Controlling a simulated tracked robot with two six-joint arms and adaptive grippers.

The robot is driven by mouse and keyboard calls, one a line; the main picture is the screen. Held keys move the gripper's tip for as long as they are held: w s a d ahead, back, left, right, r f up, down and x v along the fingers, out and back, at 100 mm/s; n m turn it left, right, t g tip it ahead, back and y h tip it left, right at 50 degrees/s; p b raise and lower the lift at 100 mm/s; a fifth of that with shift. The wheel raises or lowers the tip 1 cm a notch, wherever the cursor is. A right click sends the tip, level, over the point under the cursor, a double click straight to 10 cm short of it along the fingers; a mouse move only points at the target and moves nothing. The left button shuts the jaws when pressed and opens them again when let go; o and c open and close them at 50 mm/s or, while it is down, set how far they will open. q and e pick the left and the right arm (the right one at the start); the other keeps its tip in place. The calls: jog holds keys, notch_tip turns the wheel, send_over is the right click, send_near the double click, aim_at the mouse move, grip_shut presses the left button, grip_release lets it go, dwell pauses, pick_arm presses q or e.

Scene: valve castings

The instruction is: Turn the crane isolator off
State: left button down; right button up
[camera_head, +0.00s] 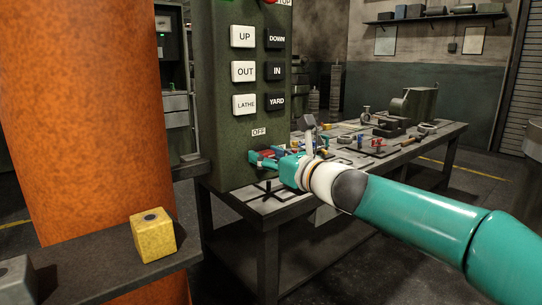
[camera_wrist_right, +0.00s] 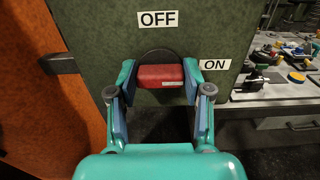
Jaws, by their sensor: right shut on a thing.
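The crane isolator is a red handle (camera_wrist_right: 161,76) on a dark round base (camera_wrist_right: 158,55) on the green panel (camera_wrist_right: 95,20). In the wrist view the handle lies about level, its length running left to right. The OFF label (camera_wrist_right: 158,19) is above it and the ON label (camera_wrist_right: 215,64) is to its right. My right gripper (camera_wrist_right: 160,80) is shut on the handle, one finger at each end. In the head view the right gripper (camera_head: 268,160) is at the panel's lower part, below the OFF label (camera_head: 259,132), and largely covers the handle. My left gripper is not in view.
Several push buttons (camera_head: 243,72) sit higher on the panel. A workbench (camera_head: 440,133) with castings and tools stands behind my right arm. An orange column (camera_head: 90,110) and a shelf (camera_head: 95,272) with a yellow block (camera_head: 153,240) are at the left.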

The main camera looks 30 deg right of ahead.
jog(key=shift+d, duration=0.2)
jog(key=shift+c, duration=0.3)
jog(key=shift+a, duration=0.15)
jog(key=shift+n, duration=0.3)
jog(key=n+b, duration=0.2)
jog(key=n, duration=0.3)
jog(key=n+b, duration=0.3)
jog(key=n, duration=0.3)
jog(key=f+n+b, duration=0.1)
jog(key=n+b, duration=0.1)
jog(key=n, duration=0.4)
jog(key=shift+a+b, duration=0.4)
jog(key=shift+n, duration=0.3)
